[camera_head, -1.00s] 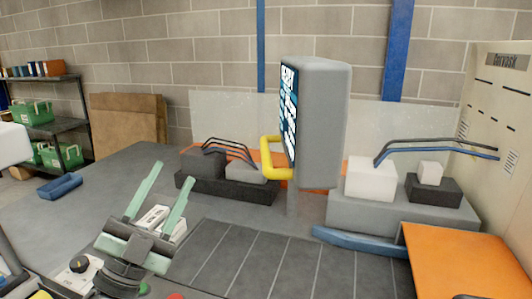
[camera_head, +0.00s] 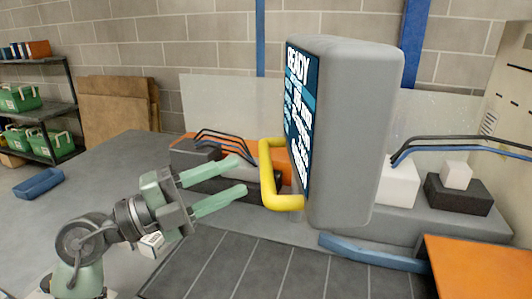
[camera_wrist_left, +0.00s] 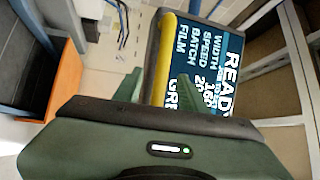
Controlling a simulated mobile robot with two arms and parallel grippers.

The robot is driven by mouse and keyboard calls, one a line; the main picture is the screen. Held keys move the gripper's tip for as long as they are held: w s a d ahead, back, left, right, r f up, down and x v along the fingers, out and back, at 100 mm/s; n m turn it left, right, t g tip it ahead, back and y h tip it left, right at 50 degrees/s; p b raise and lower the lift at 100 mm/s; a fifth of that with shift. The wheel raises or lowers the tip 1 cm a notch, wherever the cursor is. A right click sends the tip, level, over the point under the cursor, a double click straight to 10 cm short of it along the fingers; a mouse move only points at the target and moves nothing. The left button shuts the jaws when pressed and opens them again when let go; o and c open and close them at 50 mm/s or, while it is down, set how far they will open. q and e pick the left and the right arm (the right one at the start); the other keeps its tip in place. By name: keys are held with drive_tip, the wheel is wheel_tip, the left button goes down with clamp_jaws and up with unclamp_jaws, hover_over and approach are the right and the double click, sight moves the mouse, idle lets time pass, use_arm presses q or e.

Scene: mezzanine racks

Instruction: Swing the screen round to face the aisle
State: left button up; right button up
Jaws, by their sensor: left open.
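The screen (camera_head: 350,130) is a grey box on a post, with its lit blue display on its left side, seen at a steep slant. A yellow bar handle (camera_head: 265,178) stands out from the display's left edge. My left gripper (camera_head: 243,175) is open, its two green fingers pointing right, with the tips just short of the handle in the head view. In the left wrist view the handle (camera_wrist_left: 161,62) appears between the open fingers, with the display (camera_wrist_left: 212,62) behind it. Contact cannot be told. My right gripper is not in view.
Behind the screen are grey and dark blocks with black cables (camera_head: 222,142). An orange panel (camera_head: 475,268) lies at the lower right, by a blue curved bar (camera_head: 372,253). A shelf (camera_head: 62,112) holds green crates.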

sight(264, 161)
use_arm(q)
drive_tip(key=x, duration=0.2)
drive_tip(key=p+x, duration=0.1)
drive_tip(key=x, duration=0.1)
drive_tip(key=s+p+x, duration=0.1)
drive_tip(key=x, duration=0.2)
drive_tip(key=shift+d+r, duration=0.1)
drive_tip(key=shift+r, duration=0.2)
drive_tip(key=shift+w+d, duration=0.2)
drive_tip(key=c, duration=0.9)
drive_tip(key=shift+f, duration=0.1)
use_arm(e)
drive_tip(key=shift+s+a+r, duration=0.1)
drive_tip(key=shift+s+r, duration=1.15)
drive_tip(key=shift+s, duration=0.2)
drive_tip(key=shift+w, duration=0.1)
